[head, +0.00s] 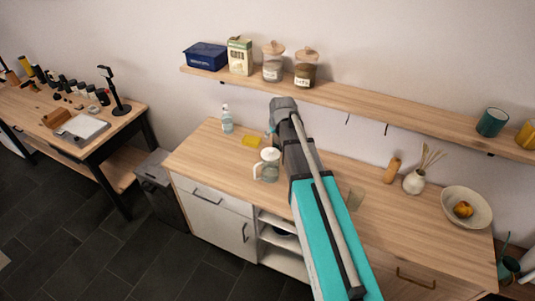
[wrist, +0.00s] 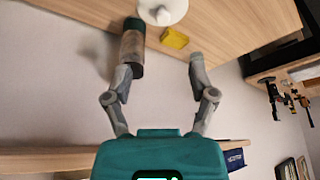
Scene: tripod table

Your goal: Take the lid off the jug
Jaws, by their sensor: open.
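The jug (head: 266,172) is clear with a white handle on its left. It stands upright on the wooden counter, just left of my arm. Its pale lid (head: 270,154) sits on top. In the wrist view a round white piece with a knob, which looks like the lid (wrist: 160,12), is cut off by the top edge. My gripper (wrist: 160,66) is open and empty, its fingers spread apart and pointing towards the counter. The lid lies beyond the fingertips, not between them. In the head view my arm hides most of the gripper.
A yellow sponge (head: 251,141) and a spray bottle (head: 227,120) are near the jug. A brownish cylinder with a dark green end (wrist: 132,50) shows by the left finger. The wall shelf (head: 355,101) holds jars and boxes. A vase (head: 414,182) and bowl (head: 467,208) stand right.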

